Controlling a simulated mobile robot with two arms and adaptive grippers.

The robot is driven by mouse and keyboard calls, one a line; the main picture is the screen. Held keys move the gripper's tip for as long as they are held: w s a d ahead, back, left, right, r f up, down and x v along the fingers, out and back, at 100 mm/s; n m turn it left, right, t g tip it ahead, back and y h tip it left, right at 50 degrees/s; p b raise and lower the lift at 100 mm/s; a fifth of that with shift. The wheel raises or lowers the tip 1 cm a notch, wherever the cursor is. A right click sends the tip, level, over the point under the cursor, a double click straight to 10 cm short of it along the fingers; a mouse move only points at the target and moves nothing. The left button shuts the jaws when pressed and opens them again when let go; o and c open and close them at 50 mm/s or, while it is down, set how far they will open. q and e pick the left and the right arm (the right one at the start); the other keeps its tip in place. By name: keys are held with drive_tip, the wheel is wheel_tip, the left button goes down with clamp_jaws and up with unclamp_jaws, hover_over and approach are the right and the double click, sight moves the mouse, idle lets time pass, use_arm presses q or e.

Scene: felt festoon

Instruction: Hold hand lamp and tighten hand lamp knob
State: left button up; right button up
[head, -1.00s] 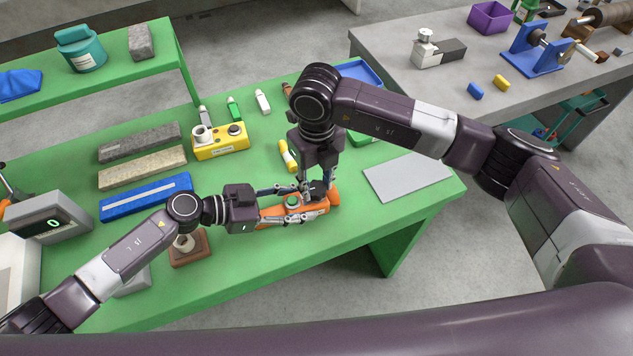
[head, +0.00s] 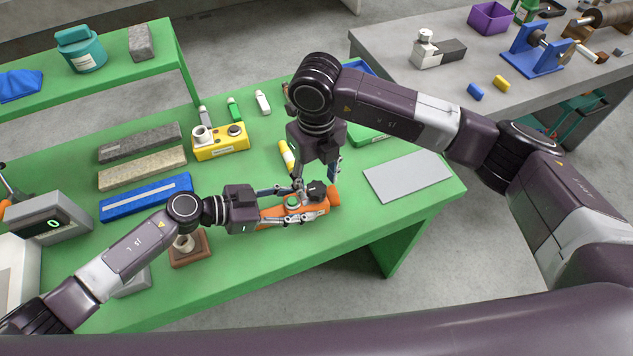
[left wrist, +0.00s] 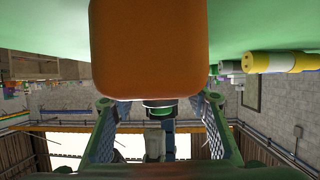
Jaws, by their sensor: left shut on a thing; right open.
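The orange hand lamp (head: 272,213) lies near the front edge of the green table. It has a dark knob (head: 317,191) at its right end and a green round part on top. My left gripper (head: 308,203) reaches in from the left and is shut on the lamp, one finger along each side. In the left wrist view the lamp's orange body (left wrist: 150,50) fills the top middle, above the gripper's two fingers (left wrist: 160,130). My right gripper (head: 317,180) points down, open, just above the knob. Whether its fingers touch the knob I cannot tell.
A yellow box (head: 220,150), a yellow cylinder (head: 286,154) and several small tubes lie behind the lamp. A brown block (head: 188,250) stands to the left, near my left forearm. A grey plate (head: 408,177) lies to the right. The table's front edge is close.

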wheel_tip(320, 180, up, 10)
idle(0.3)
drive_tip(key=shift+r, duration=0.2)
wheel_tip(320, 180, up, 6)
hover_over(316, 188)
drive_tip(key=w+d+r, duration=0.1)
drive_tip(key=w+d, duration=0.1)
drive_tip(key=d, duration=0.7)
drive_tip(key=shift+w+d+r, duration=0.25)
drive_tip(key=shift+d+r, duration=0.1)
drive_tip(key=shift+d, duration=0.05)
idle(0.4)
use_arm(q)
drive_tip(key=o, duration=1.4)
drive_tip(key=shift+o, duration=0.2)
